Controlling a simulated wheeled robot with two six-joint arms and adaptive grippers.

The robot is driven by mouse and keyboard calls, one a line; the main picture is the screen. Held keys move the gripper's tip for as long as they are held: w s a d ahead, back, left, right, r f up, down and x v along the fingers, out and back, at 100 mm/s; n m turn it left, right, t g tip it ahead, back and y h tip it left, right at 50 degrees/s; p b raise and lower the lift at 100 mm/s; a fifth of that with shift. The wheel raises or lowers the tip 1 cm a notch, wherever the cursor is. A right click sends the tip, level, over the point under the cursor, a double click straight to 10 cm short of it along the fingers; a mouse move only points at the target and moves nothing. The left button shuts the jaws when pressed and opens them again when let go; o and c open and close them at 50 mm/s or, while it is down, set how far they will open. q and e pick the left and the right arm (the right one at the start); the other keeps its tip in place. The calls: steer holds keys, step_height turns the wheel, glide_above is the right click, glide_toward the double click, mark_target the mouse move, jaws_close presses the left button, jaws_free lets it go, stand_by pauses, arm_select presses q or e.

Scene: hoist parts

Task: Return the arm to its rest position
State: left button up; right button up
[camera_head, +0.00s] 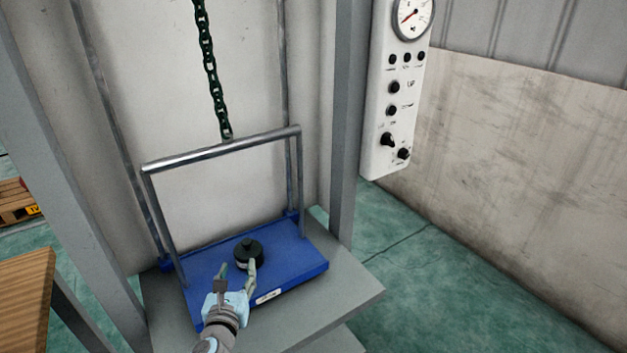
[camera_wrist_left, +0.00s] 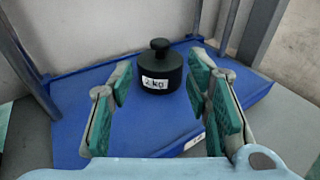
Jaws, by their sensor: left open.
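My left gripper (camera_head: 237,275) is open over the front part of a blue platform (camera_head: 300,254). A dark cylindrical weight (camera_head: 248,252) with a knob on top stands upright on the platform, just beyond the fingertips. In the left wrist view the weight (camera_wrist_left: 160,68) carries a white label reading 2 kg. It shows between and beyond the two open green-padded fingers (camera_wrist_left: 160,95), with nothing held between them. My right gripper is not in view.
A metal bar frame (camera_head: 222,149) rises from the platform and hangs on a dark chain (camera_head: 209,65). A grey post (camera_head: 347,110) and a white control panel (camera_head: 393,90) with knobs and a gauge stand to the right. A wooden tabletop (camera_head: 24,300) is at lower left.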

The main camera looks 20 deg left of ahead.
arm_select(q)
steer(key=s+d+f+n+g, duration=0.1)
steer(key=s+f+n+g, duration=0.1)
steer(key=s+n, duration=0.2)
steer(key=s+d+f+n+g+h, duration=0.1)
steer(key=s+f+n+g, duration=0.1)
steer(key=n, duration=0.6)
steer(key=s+d+f+n+g, duration=0.2)
steer(key=s+f+n, duration=0.1)
steer(key=s+n, duration=0.3)
steer(key=shift+s+d+f+n, duration=0.1)
steer(key=shift+s+f+n, duration=0.15)
steer(key=shift+n, duration=0.25)
steer(key=s+d+f+n+g+h, duration=0.2)
steer(key=s+d+n+g+h, duration=0.3)
steer(key=s+d+n, duration=0.55)
steer(key=s+a+f+n+g+p, duration=0.1)
steer(key=s+a+f, duration=0.1)
steer(key=f, duration=0.8)
steer(key=s+a+f+g, duration=0.1)
steer(key=s+f, duration=0.1)
steer(key=f, duration=0.8)
steer(key=s+a+f+p, duration=0.1)
steer(key=s+f, duration=0.9)
steer(key=s, duration=0.3)
steer(key=shift+f+g, duration=0.2)
steer(key=shift+g, duration=0.1)
